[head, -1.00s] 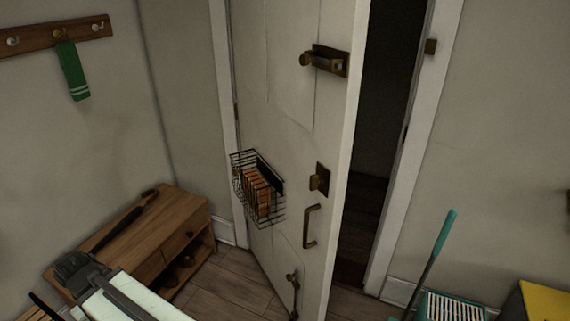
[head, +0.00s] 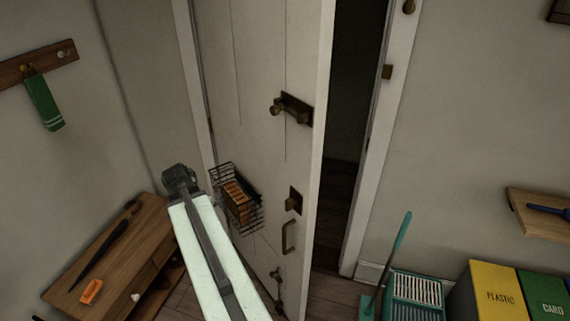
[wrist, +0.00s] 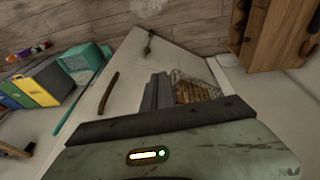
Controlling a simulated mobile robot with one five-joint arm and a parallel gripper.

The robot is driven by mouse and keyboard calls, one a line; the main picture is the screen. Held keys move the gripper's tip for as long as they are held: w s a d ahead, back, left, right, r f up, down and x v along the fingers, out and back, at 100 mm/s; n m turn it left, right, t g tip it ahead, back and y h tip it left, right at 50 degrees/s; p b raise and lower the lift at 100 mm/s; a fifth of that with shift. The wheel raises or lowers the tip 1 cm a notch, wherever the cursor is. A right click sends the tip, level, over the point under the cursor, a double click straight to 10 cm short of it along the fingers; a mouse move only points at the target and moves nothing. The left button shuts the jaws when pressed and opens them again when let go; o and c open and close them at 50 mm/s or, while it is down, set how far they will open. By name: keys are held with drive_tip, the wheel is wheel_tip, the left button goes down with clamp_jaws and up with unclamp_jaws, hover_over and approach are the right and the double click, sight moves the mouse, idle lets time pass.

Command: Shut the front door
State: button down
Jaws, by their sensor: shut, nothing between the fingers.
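The white front door (head: 262,60) stands ajar in the head view, with a dark gap (head: 350,120) between its edge and the frame (head: 385,130) on the right. It carries a brass latch (head: 290,108), a lock plate (head: 295,200), a pull handle (head: 289,237) and a wire basket (head: 255,215) holding orange-brown items. My gripper (head: 180,175) is shut and empty, left of the basket; contact with the door cannot be told. In the wrist view, my gripper (wrist: 157,92) shows against the door (wrist: 140,60), between the pull handle (wrist: 108,92) and basket (wrist: 190,90).
A wooden bench (head: 120,240) with an orange item (head: 91,291) stands at left. A green cloth (head: 43,102) hangs from a hook rail. Right of the doorway are a teal broom (head: 390,262), a teal crate (head: 395,310), and yellow (head: 495,285) and green (head: 543,292) bins.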

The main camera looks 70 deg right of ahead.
drive_tip(key=s+d+r+m+g+h+p, duration=0.1)
drive_tip(key=s+d+r+m+g+p, duration=0.1)
drive_tip(key=s+d+r+m+p, duration=0.8)
drive_tip(key=n+b, duration=0.2)
drive_tip(key=b, duration=1.1)
approach(285, 194)
drive_tip(key=s+f, duration=0.1)
drive_tip(key=f, duration=0.1)
drive_tip(key=s+f, duration=0.2)
drive_tip(key=f, duration=0.1)
drive_tip(key=shift+s+a+f, duration=0.15)
drive_tip(key=shift+s+f, duration=0.1)
drive_tip(key=shift+f, duration=0.05)
